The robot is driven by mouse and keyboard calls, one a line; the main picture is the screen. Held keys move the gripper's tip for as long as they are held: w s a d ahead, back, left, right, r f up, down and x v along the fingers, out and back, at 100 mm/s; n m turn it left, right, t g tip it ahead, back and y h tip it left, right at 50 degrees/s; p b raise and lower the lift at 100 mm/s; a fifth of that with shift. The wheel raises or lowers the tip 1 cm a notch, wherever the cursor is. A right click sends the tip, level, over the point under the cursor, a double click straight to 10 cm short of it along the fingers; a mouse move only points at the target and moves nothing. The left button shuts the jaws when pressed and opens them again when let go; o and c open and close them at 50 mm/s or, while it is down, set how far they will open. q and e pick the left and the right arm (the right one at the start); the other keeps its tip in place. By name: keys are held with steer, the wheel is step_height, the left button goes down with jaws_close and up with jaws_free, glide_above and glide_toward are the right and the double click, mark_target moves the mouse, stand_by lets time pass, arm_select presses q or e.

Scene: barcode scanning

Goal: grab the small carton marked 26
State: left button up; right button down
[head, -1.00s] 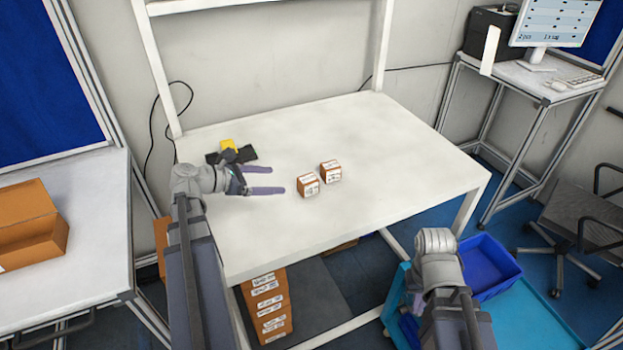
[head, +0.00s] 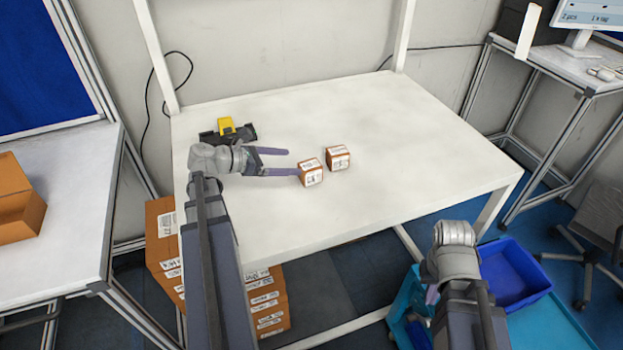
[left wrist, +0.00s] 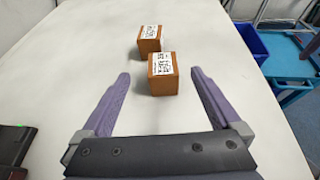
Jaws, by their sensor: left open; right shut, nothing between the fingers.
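Two small brown cartons with white printed labels stand close together on the white table. The nearer carton (head: 311,174) is just off my left gripper's fingertips and also shows in the left wrist view (left wrist: 163,82). The other carton (head: 338,159) stands behind it to the right and also shows in the left wrist view (left wrist: 149,46). The label print is too small to tell which is marked 26. My left gripper (head: 292,162) is open and empty, its fingers aimed at the nearer carton, which appears between the tips in the wrist view. My right gripper (head: 432,294) is low at right, shut, mostly hidden by its arm.
A black device with a yellow part (head: 227,129) lies behind my left gripper. A blue bin (head: 515,275) is beyond the table at right. The white table (head: 420,150) is clear right of the cartons.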

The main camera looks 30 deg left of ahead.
mark_target(308, 166)
arm_select(q)
steer(key=shift+f+b, duration=0.45)
steer(key=shift+f, duration=0.35)
steer(key=shift+w, duration=0.1)
steer(key=shift+b+x, duration=0.5)
steer(key=shift+x, duration=0.65)
steer(key=shift+b+x, duration=0.8)
steer(key=shift+x, duration=1.85)
steer(key=shift+d+r, duration=0.15)
steer(key=shift+r, duration=0.05)
jaws_close()
steer(key=shift+r, duration=0.1)
